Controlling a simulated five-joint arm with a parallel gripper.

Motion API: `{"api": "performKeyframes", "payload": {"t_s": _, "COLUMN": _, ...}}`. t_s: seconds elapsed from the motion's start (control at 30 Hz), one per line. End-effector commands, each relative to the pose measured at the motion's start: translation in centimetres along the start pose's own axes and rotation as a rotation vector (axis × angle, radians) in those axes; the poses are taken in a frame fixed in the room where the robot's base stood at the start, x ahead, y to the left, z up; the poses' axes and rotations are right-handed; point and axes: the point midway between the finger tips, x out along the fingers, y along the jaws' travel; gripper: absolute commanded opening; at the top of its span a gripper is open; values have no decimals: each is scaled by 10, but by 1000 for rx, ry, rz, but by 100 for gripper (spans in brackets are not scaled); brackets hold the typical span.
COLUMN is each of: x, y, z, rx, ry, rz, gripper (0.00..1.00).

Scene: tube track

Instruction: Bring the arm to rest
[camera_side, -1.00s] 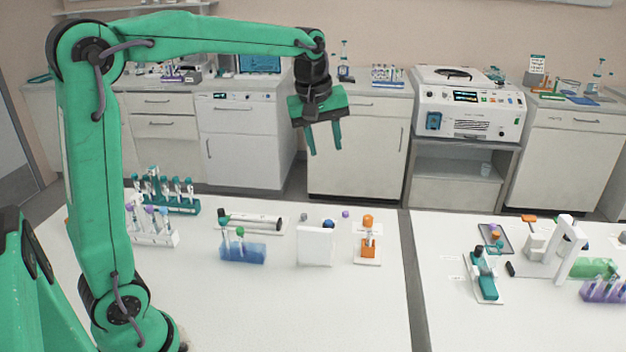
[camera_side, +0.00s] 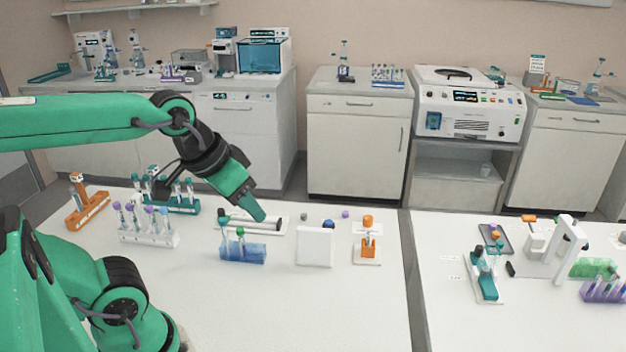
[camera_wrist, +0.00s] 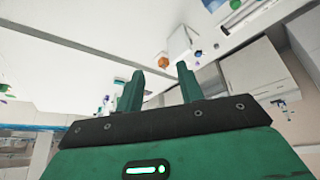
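My gripper (camera_side: 258,214) is in the side view, tilted down to the right, in front of or over the black-and-white device (camera_side: 250,221) on the left table. Its exact height above the table cannot be told. In the wrist view my gripper (camera_wrist: 161,71) shows two green fingers apart with nothing between them.
The left table holds a blue tube rack (camera_side: 243,254), a white block (camera_side: 315,247), an orange tube stand (camera_side: 368,250), a white rack (camera_side: 150,238), a teal rack (camera_side: 180,207) and an orange rack (camera_side: 86,212). The table's front right area (camera_side: 300,310) is clear.

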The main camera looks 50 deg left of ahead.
Motion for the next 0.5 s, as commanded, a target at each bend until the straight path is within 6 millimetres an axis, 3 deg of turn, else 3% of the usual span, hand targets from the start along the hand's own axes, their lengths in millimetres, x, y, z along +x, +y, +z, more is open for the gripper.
{"api": "performKeyframes", "payload": {"t_s": 0.2, "x": 3, "y": 1, "z": 14, "rx": 65, "ry": 16, "rz": 4, "gripper": 37}}
{"api": "performKeyframes", "payload": {"t_s": 0.5, "x": 3, "y": 1, "z": 14, "rx": 66, "ry": 15, "rz": 4, "gripper": 37}}
